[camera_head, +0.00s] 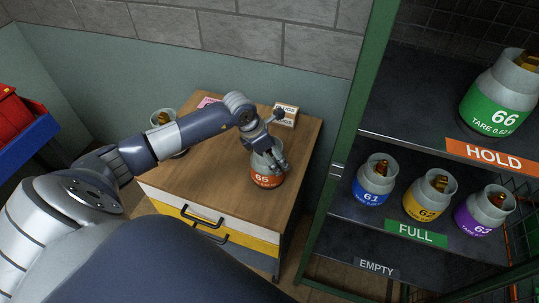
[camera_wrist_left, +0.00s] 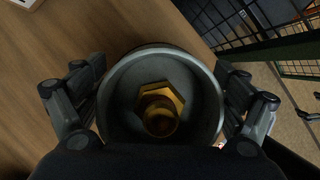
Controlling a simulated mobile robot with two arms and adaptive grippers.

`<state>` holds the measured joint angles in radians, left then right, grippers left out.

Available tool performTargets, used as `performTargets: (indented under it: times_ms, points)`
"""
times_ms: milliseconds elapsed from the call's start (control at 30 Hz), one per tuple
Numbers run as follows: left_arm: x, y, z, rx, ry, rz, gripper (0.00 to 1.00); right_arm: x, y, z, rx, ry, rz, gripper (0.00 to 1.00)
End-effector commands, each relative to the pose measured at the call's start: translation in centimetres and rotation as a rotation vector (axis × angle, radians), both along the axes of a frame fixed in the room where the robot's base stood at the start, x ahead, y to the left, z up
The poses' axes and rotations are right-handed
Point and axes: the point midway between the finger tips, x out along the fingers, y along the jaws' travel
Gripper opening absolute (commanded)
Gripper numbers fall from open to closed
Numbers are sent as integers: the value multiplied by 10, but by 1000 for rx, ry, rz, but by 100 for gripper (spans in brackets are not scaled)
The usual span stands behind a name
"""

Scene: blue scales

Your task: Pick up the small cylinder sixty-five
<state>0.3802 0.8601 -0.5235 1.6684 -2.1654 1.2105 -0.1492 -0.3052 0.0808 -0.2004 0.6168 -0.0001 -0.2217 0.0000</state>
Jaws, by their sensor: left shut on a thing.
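The small cylinder sixty-five (camera_head: 266,181) is grey with an orange-red band whose number is partly hidden by my fingers. It stands upright near the right edge of the wooden cabinet top. My left gripper (camera_head: 271,160) reaches down from above and is shut on its upper collar. In the left wrist view the cylinder's round collar (camera_wrist_left: 208,118) and brass valve (camera_wrist_left: 160,108) fill the middle, and my left gripper (camera_wrist_left: 160,112) has one finger on each side. I cannot tell whether the cylinder's base touches the top. My right gripper is not in view.
The wooden cabinet (camera_head: 221,186) also holds another cylinder (camera_head: 163,117), partly behind my arm, and a small sign (camera_head: 286,115). A green-framed rack at right holds cylinders 61 (camera_head: 371,184), a yellow one (camera_head: 422,204), 63 (camera_head: 475,217) and 66 (camera_head: 493,104). The EMPTY shelf (camera_head: 345,248) shows bare surface.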

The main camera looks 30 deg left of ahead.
Motion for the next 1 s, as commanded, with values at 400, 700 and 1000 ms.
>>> performTargets:
  times_ms: [400,700,1000]
  points:
    - [3,1,26,1,-10,-1,44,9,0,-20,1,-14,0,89]
    - [-45,-16,36,3,-3,-4,44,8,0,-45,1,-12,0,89]
    - [-107,-40,42,3,-2,-4,44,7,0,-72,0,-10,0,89]
